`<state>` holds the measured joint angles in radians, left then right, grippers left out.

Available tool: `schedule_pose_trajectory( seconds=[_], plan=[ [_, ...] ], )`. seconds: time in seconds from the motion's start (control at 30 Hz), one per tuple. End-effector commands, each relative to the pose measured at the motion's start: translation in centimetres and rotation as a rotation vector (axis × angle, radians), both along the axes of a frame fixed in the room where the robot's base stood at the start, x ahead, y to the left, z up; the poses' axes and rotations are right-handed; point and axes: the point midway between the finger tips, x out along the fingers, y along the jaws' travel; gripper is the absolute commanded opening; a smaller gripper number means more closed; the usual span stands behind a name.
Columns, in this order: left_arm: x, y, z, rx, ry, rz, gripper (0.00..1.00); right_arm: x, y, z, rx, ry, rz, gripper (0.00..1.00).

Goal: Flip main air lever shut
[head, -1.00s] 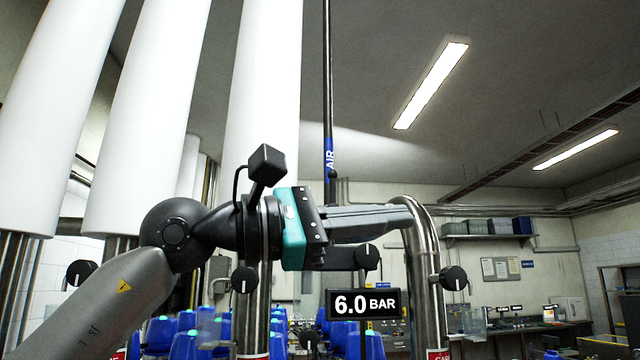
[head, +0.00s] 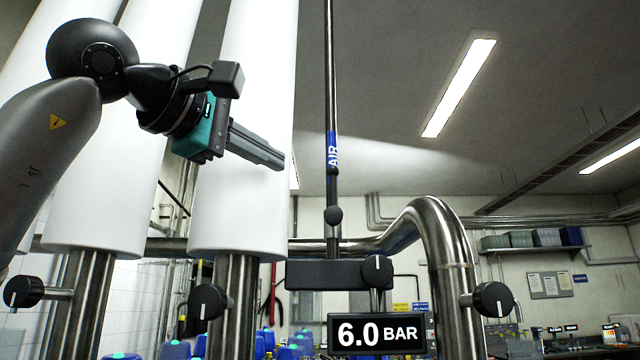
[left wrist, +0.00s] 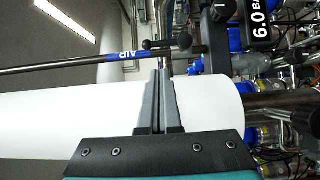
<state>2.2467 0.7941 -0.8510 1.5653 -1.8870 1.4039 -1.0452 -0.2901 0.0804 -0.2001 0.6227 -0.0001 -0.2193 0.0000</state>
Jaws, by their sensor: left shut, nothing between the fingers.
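A thin dark vertical pipe with a blue AIR label (head: 333,152) runs down the middle of the head view. Below the label sits a small black round-ended lever (head: 333,215), seen nearly end-on. In the left wrist view the lever (left wrist: 168,43) shows as a short black bar with a ball end beside the pipe. My left gripper (head: 280,161) is shut and empty, up and left of the lever in the head view and apart from the pipe. Its closed fingers (left wrist: 160,74) point toward the lever area in the left wrist view. My right gripper is not in view.
A 6.0 BAR display (head: 377,334) hangs below a black bar (head: 335,273) with a round knob (head: 377,268). Thick white-wrapped pipes (head: 243,130) stand behind my left arm. A curved steel pipe (head: 450,270) with a black knob (head: 493,299) stands right.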

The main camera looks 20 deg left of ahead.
Motion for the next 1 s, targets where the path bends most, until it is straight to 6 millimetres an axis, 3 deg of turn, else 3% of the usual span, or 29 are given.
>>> schedule_pose_trajectory(
  seconds=[0.27,0.7,1.0],
  plan=[
    [0.4,-0.2,0.0,-0.001,0.003,-0.003,0.00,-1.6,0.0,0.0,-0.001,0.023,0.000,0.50],
    [7.3,-2.4,0.0,-0.002,0.006,-0.004,0.00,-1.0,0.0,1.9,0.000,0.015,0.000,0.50],
    [9.6,-3.1,-0.1,-0.002,0.002,-0.004,0.00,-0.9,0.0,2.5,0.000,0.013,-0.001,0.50]
  ],
)
